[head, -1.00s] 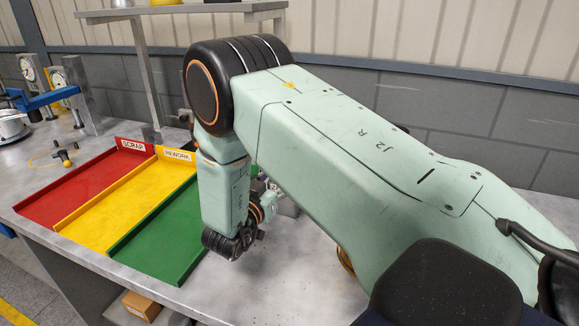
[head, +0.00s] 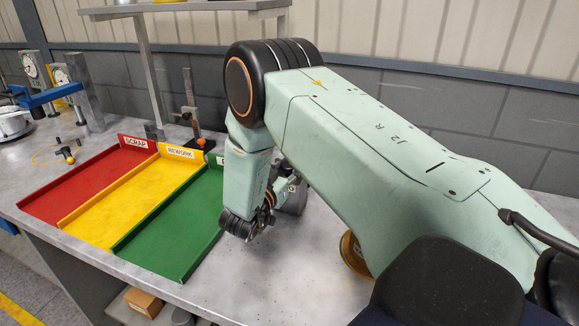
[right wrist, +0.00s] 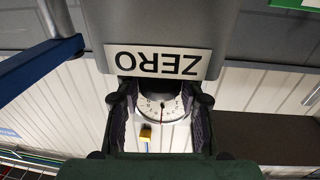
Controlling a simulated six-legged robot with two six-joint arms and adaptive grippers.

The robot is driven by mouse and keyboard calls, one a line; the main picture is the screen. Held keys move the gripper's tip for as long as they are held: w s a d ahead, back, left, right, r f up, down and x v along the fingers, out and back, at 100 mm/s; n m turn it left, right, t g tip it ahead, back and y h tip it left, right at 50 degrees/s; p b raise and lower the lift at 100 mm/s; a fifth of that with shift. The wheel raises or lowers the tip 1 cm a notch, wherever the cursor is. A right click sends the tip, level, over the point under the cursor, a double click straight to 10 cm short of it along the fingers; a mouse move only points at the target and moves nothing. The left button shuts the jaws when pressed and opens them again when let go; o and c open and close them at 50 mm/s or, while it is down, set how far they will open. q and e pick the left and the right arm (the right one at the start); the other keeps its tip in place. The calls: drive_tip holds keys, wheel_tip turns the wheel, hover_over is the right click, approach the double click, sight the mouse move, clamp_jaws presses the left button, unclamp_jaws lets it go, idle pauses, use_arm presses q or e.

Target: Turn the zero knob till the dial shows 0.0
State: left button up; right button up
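In the right wrist view, a white plate reading ZERO (right wrist: 158,63), upside down, is on a grey body. Just below it, between my fingers, is a white round face (right wrist: 163,107) with dark marks and a red line; I cannot read its value. My right gripper (right wrist: 160,105) has its two dark fingers apart, one on each side of the face. In the head view, my right arm hides most of this gripper, and a grey rounded object (head: 295,197) shows behind the wrist. My left gripper is out of view.
Red SCRAP (head: 75,187), yellow REWORK (head: 125,190) and green (head: 172,228) trays lie left of my right arm. A stand with an orange part (head: 192,112) is behind them. A blue-armed fixture (head: 45,97) and dial gauges stand far left. The front bench beside the green tray is clear.

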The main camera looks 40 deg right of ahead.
drive_tip(key=shift+s, duration=0.1)
drive_tip(key=shift+c, duration=0.8)
drive_tip(key=c, duration=0.4)
drive_tip(key=n+t+y+p, duration=0.1)
drive_tip(key=t, duration=0.1)
drive_tip(key=n+t+y+p, duration=0.1)
drive_tip(key=n+t+p, duration=0.1)
drive_tip(key=shift+r+n+t+y, duration=0.1)
drive_tip(key=shift+n+t+y, duration=0.2)
drive_tip(key=shift+t+y, duration=0.1)
drive_tip(key=shift+n+t+y+p, duration=2.1)
drive_tip(key=shift+n+y, duration=0.1)
drive_tip(key=shift+y, duration=0.5)
